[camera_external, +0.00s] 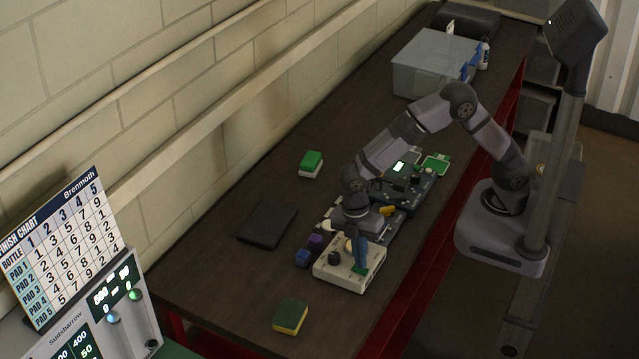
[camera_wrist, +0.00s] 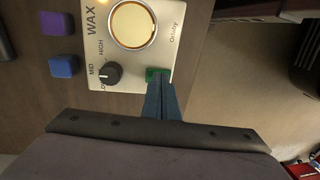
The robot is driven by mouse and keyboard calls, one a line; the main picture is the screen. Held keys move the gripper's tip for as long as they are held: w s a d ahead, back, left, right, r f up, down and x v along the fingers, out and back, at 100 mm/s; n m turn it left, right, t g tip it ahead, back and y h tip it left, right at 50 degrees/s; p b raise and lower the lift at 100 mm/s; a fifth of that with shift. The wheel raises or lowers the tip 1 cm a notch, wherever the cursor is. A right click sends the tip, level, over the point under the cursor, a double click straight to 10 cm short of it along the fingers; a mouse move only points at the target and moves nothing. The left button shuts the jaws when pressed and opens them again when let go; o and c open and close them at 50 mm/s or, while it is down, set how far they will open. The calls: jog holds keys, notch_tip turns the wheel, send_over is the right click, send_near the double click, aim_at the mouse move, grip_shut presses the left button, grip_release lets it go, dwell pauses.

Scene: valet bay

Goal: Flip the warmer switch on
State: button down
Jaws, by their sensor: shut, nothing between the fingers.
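The wax warmer (camera_external: 337,277) is a cream box on the bench; it also fills the top of the wrist view (camera_wrist: 185,50). It has a round amber-lit plate (camera_wrist: 133,25) and a black knob (camera_wrist: 107,74) marked LOW, MID and HIGH. A green switch (camera_wrist: 152,72) sits at its edge, partly hidden by my fingertips. My gripper (camera_external: 359,264) is shut and empty, with its blue fingers pointing at the switch; the fingertips (camera_wrist: 160,84) overlap it in the wrist view. I cannot tell whether they touch it or which way the switch is set.
Purple (camera_wrist: 57,23) and blue (camera_wrist: 64,66) blocks stand beside the warmer. A dark folded cloth (camera_external: 267,223), a green-and-yellow sponge (camera_external: 290,316) and a green-and-white block (camera_external: 311,163) lie on the bench. Behind are a dark device (camera_external: 425,187) and a grey bin (camera_external: 425,70).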

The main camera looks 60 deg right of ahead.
jog(key=r+p, duration=0.2)
jog(key=r, duration=0.1)
jog(key=r+p, duration=0.1)
jog(key=shift+s+r, duration=0.2)
jog(key=shift+s, duration=0.05)
jog(key=shift+r+b, duration=0.3)
jog(key=shift+b, duration=0.25)
notch_tip(320, 180, up, 9)
jog(key=b, duration=0.2)
send_over(366, 272)
jog(key=shift+f, duration=0.15)
